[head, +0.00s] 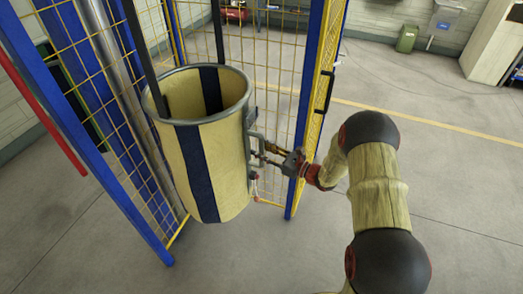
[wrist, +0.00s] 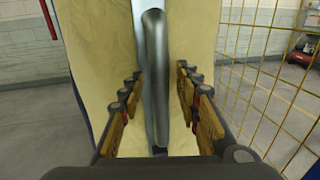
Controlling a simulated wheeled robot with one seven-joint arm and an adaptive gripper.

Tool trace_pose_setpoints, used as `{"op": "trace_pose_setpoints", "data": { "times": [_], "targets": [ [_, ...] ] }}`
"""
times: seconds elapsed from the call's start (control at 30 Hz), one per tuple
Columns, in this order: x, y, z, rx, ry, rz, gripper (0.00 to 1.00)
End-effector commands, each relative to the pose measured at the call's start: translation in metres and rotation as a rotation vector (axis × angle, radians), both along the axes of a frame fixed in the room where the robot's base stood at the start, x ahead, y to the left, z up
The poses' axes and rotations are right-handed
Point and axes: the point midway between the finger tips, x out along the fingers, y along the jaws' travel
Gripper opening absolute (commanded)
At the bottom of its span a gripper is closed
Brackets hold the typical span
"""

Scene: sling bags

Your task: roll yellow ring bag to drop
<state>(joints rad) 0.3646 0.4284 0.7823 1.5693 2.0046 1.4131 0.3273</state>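The yellow ring bag (head: 170,160) is pale yellow with dark blue stripes. It hangs open-topped from dark straps, with a grey metal ring (head: 243,105) around its mouth. A grey metal handle (head: 251,122) stands out from its right side and runs upright through the middle of the wrist view (wrist: 156,60). My gripper (head: 264,152) is at this handle, right of the bag. In the wrist view my gripper (wrist: 158,90) is open, with one finger on each side of the handle and visible gaps between. The bag's inside bottom is hidden.
A blue-framed yellow mesh fence (head: 285,50) stands behind and beside the bag, with a post (head: 316,70) close to my gripper. A red bar (head: 40,112) is at far left. A green bin (head: 407,38) stands at the back. The floor at right is clear.

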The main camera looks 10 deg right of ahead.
Motion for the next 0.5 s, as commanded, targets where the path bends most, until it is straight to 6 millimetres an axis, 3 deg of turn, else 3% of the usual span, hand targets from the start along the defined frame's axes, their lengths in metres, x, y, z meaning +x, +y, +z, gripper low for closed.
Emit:
{"op": "trace_pose_setpoints", "data": {
  "times": [0.1, 0.5],
  "targets": [
    [-0.0001, -0.0002, 0.0001, 0.000, 0.000, 0.000, 0.33],
    [-0.0002, -0.0003, 0.0002, 0.000, 0.000, 0.000, 0.10]
  ]
}}
